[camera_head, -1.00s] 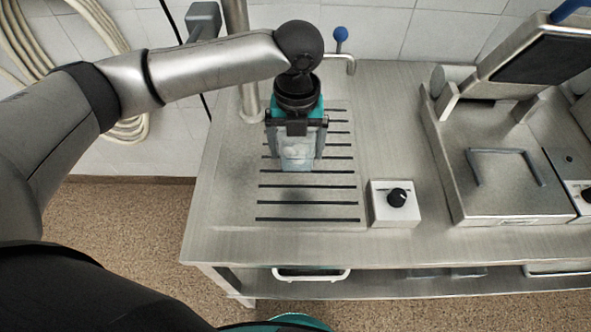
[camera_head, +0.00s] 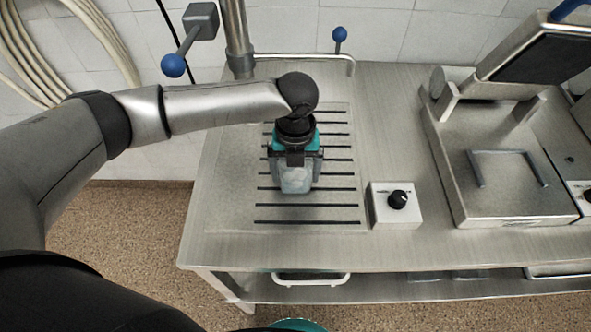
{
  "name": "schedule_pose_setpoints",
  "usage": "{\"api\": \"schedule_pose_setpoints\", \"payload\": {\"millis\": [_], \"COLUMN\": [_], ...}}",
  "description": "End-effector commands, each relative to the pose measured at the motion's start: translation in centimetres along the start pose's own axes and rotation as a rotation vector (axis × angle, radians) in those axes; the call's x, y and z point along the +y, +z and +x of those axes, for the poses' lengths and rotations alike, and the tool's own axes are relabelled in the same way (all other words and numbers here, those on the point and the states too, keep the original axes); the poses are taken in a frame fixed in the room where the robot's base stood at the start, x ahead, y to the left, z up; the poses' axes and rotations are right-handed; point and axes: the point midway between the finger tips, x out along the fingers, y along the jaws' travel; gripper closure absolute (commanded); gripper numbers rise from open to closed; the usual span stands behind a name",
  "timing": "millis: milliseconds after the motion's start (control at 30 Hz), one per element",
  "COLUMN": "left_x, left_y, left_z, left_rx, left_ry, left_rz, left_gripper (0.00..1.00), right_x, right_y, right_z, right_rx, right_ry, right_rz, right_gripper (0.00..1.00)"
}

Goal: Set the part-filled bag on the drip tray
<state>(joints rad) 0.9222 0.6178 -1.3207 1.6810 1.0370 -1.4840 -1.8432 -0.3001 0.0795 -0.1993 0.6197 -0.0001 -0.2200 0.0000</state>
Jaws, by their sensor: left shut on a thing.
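The part-filled bag (camera_head: 296,181) is pale and translucent, and it shows near the middle of the camera_head view. My left gripper (camera_head: 295,168) points down and is shut on the bag, with a finger on each side. The drip tray (camera_head: 336,208) is the slatted area with dark slots in the steel counter. The bag and gripper are over its slots. I cannot tell whether the bag touches the tray. My left arm hides part of the tray's back. My right gripper is not in view.
A white control box with a black knob (camera_head: 397,199) stands just right of the tray. A steel appliance with a raised lid (camera_head: 500,180) fills the right side. A tap pipe (camera_head: 237,40) and a blue-knobbed lever (camera_head: 173,66) stand behind. Counter in front is clear.

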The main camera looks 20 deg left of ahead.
Motion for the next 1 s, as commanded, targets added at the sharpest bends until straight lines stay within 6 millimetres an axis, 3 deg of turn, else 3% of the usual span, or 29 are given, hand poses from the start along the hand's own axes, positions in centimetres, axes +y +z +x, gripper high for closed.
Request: {"api": "schedule_pose_setpoints", "payload": {"millis": [100, 433, 800, 1000], "left_x": [0.0, 0.0, 0.0, 0.0], "left_y": [0.0, 0.0, 0.1, 0.0], "left_z": [0.1, -0.8, -8.3, -11.3], "left_rx": [0.001, -0.001, -0.003, 0.000], "left_ry": [0.000, -0.002, -0.002, -0.001], "left_rz": [0.000, 0.001, 0.002, 0.000], "left_gripper": [0.00, 0.00, 0.00, 0.00], "right_x": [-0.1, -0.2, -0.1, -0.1], "right_y": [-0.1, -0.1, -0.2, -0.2], "right_z": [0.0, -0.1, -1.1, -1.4], "right_rx": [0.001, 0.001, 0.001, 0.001], "right_ry": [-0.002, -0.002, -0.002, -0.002], "right_rz": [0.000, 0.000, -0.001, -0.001], "right_gripper": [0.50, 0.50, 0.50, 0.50]}}
